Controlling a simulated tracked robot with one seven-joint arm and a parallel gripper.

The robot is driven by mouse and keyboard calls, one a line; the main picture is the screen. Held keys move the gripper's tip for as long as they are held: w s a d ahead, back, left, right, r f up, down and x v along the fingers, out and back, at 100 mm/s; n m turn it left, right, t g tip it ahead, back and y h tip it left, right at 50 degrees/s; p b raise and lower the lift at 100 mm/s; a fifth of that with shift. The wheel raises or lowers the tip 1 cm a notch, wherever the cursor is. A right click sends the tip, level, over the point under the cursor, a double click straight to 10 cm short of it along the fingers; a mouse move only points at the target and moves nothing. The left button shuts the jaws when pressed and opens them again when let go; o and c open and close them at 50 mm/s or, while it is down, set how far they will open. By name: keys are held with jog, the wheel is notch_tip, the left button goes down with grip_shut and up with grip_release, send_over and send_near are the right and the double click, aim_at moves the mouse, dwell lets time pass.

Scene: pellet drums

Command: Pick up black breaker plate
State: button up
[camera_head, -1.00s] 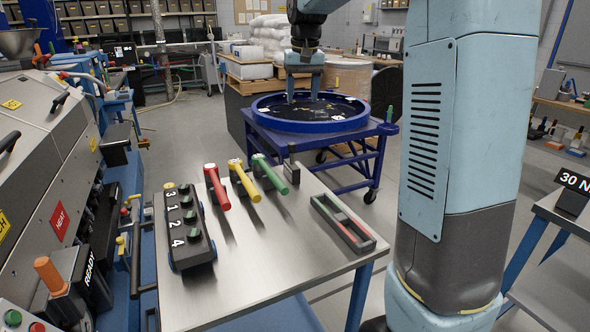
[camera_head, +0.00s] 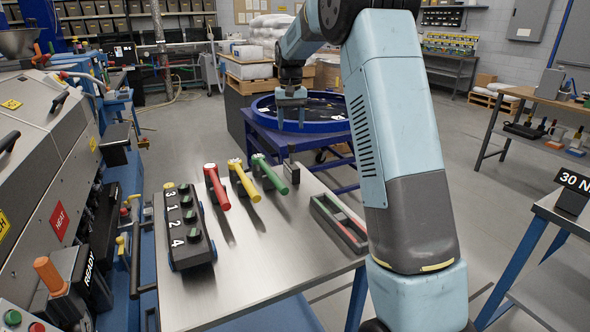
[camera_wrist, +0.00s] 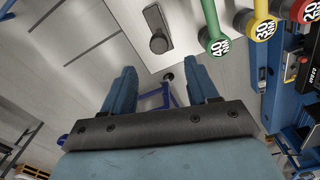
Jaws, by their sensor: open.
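I cannot make out a black breaker plate for certain. A dark grey block with a rounded post (camera_wrist: 157,30) lies on the steel table in the wrist view. It looks like the small dark block (camera_head: 291,153) at the table's far edge in the head view. My gripper (camera_head: 291,122) points down, open and empty, in front of the round blue tray and beyond that table edge. In the wrist view its two fingers (camera_wrist: 163,70) stand apart with nothing between them, pointing toward the table's edge.
The steel table (camera_head: 260,265) carries red (camera_head: 217,187), yellow (camera_head: 244,180) and green (camera_head: 269,174) handled tools, a black numbered block (camera_head: 187,228) and a divided tray (camera_head: 338,223). The round blue tray (camera_head: 268,118) has a dark interior. The machine (camera_head: 45,130) stands left.

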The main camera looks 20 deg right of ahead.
aim_at(291, 143)
jog(key=shift+s+f, duration=0.15)
jog(key=shift+f, duration=1.85)
jog(key=shift+s+f, duration=0.15)
jog(key=shift+f, duration=1.85)
jog(key=shift+c, duration=0.3)
grip_shut()
jog(key=shift+r, duration=0.1)
